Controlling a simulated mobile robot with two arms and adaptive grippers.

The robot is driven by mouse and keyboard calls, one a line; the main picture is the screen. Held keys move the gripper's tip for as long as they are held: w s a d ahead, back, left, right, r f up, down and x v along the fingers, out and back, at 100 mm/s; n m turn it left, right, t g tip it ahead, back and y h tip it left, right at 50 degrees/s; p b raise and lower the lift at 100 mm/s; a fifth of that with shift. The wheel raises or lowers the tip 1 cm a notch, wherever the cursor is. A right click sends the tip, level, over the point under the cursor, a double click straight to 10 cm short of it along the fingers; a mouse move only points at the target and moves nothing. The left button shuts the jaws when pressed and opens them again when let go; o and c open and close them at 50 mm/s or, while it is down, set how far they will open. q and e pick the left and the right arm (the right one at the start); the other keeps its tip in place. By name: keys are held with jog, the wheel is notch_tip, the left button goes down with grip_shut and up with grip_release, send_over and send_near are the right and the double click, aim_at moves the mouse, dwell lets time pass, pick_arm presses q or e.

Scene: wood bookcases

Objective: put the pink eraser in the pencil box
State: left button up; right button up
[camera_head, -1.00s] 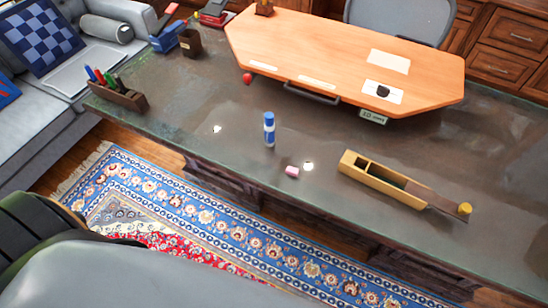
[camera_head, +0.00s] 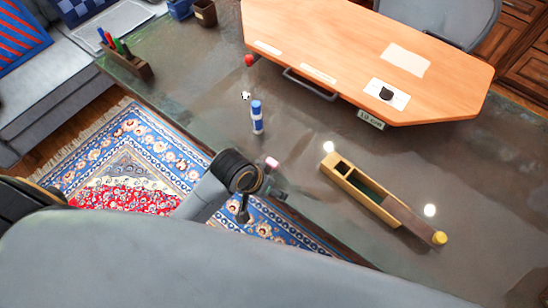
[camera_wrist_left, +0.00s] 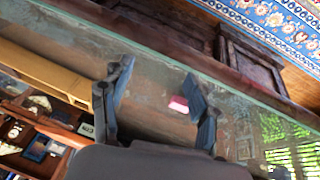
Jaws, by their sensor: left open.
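The small pink eraser (camera_head: 272,162) lies on the dark desk near its front edge. In the left wrist view the eraser (camera_wrist_left: 179,104) shows between my finger pads, closer to the right-hand finger. My left gripper (camera_wrist_left: 158,76) is open and empty. In the head view my wrist partly hides the gripper, which is close beside the eraser on the near side. The wooden pencil box (camera_head: 365,193) lies to the right on the desk, its lid slid partly off to show a compartment. Its side (camera_wrist_left: 45,72) shows in the left wrist view. My right gripper is not in view.
A blue and white glue stick (camera_head: 257,118) stands behind the eraser. A pen holder (camera_head: 126,60) is at the far left. A raised wooden desktop (camera_head: 350,50) with a small red ball (camera_head: 249,60) beside it is behind. The desk between eraser and box is clear.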

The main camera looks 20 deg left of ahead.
pick_arm(q)
jog(key=w+d+r+m+g, duration=0.2)
jog(key=w+d+r, duration=0.3)
jog(key=w+r, duration=0.1)
notch_tip(320, 180, up, 6)
jog(key=n+g+y, duration=0.1)
jog(key=y, duration=0.2)
send_over(273, 161)
jog(key=f, duration=0.2)
jog(key=f+p, duration=0.1)
jog(key=f, duration=0.5)
jog(key=shift+w+f, duration=0.2)
jog(key=shift+w, duration=0.2)
jog(key=shift+s+f+p, duration=0.2)
jog(key=shift+f+p, duration=0.2)
jog(key=shift+f, duration=0.95)
jog(key=shift+s+f+p, duration=0.2)
jog(key=shift+f+p, duration=0.15)
jog(key=shift+f, duration=0.95)
jog(key=c, duration=1)
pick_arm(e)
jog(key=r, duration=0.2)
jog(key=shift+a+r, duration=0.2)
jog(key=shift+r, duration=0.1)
pick_arm(q)
jog(key=shift+r, duration=0.15)
